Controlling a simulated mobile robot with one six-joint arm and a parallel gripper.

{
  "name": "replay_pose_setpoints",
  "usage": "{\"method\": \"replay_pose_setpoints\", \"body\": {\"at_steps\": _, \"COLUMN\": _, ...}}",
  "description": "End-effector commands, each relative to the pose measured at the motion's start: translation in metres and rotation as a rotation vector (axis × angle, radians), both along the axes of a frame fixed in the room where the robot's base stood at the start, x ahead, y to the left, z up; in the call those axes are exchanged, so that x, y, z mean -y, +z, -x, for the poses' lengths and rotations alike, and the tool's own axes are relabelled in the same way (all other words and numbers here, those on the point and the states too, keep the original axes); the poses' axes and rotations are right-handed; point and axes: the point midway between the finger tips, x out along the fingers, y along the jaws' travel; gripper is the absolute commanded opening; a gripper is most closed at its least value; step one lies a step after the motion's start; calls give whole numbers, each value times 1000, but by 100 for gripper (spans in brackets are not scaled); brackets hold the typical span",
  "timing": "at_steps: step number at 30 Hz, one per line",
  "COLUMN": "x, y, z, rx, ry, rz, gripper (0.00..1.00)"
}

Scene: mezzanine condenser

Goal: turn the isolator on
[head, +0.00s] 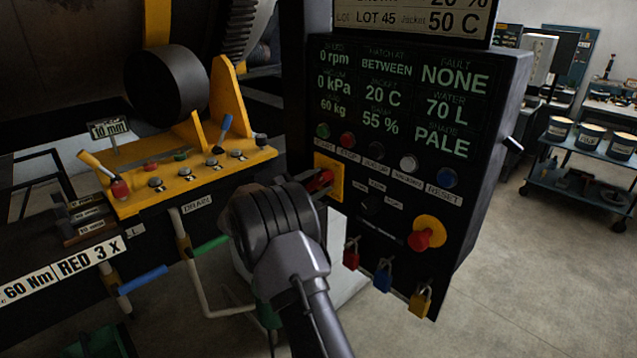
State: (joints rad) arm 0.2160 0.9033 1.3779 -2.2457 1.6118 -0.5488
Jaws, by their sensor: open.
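The isolator is a red rotary handle (321,181) on a yellow square plate (338,186), on the left side of the black control panel (470,240). My arm's wrist covers the area just left of and below it. My gripper (318,188) is at the red handle, with its jaws open and mostly hidden behind the wrist. I cannot tell whether the fingers touch the handle or stand around it. The handle's exact angle and any on/off marks are not readable. The panel's display reads 0 rpm, 0 kPa and fault NONE.
Push buttons run above the isolator, and a red emergency stop (420,240) sits to the right. Red, blue and yellow padlocks (382,277) hang below. A yellow lever console (190,178) stands at left, above drain pipes. Open floor and a cart (585,185) lie to the right.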

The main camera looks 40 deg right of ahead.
Motion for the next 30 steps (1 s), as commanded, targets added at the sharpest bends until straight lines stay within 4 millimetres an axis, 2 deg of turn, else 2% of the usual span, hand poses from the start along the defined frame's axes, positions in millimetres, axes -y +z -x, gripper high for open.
{"method": "replay_pose_setpoints", "body": {"at_steps": 5, "x": -34, "y": 1, "z": 1, "rx": -1, "ry": 6, "rz": 0, "gripper": 44}}
{"method": "replay_pose_setpoints", "body": {"at_steps": 15, "x": -134, "y": 2, "z": 9, "rx": -1, "ry": 6, "rz": 0, "gripper": 44}}
{"method": "replay_pose_setpoints", "body": {"at_steps": 18, "x": -154, "y": 1, "z": 12, "rx": -1, "ry": 3, "rz": 0, "gripper": 44}}
{"method": "replay_pose_setpoints", "body": {"at_steps": 22, "x": -167, "y": 0, "z": 13, "rx": -1, "ry": 1, "rz": -1, "gripper": 44}}
{"method": "replay_pose_setpoints", "body": {"at_steps": 30, "x": -170, "y": 0, "z": 13, "rx": -1, "ry": 0, "rz": 0, "gripper": 44}}
